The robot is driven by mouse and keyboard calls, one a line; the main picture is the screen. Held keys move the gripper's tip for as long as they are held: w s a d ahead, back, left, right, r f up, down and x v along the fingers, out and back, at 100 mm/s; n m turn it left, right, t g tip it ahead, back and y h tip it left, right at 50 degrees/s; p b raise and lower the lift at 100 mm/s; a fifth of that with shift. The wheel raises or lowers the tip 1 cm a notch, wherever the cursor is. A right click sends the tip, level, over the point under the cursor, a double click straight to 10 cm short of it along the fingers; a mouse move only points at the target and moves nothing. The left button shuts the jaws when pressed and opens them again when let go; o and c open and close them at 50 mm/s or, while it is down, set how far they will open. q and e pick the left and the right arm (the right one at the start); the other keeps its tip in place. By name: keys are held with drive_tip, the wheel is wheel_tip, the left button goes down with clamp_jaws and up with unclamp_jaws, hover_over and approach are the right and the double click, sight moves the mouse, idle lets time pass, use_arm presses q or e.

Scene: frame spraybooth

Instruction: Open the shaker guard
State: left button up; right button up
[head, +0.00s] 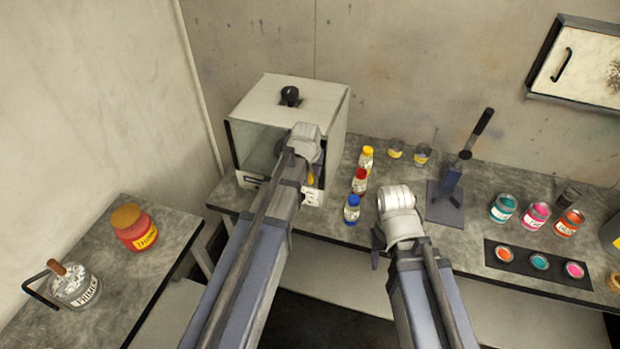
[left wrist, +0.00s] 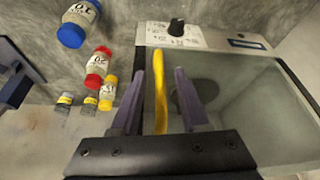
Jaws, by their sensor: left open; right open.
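The shaker (head: 325,104) is a pale box on the bench with a black knob on top and a glass guard (head: 256,146) at its front. In the left wrist view the guard (left wrist: 245,105) looks closed, and a yellow bar handle (left wrist: 160,88) stands along its edge. My left gripper (left wrist: 154,76) is open, with its fingers on either side of the handle; I cannot tell whether they touch it. In the head view my left arm hides most of the handle and the gripper. My right gripper (head: 377,250) is open and empty, in front of the bench.
Yellow-, red- and blue-capped bottles (head: 359,181) stand just right of the shaker. A lever press (head: 452,180) and several paint jars (head: 535,215) are further right. A side table (head: 110,268) at left holds a red jar (head: 136,230) and a primer jar (head: 75,287).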

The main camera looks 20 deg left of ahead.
use_arm(q)
drive_tip(key=shift+w+f, duration=0.15)
drive_tip(key=shift+f, duration=0.25)
drive_tip(key=shift+r, duration=0.1)
clamp_jaws()
idle(1.1)
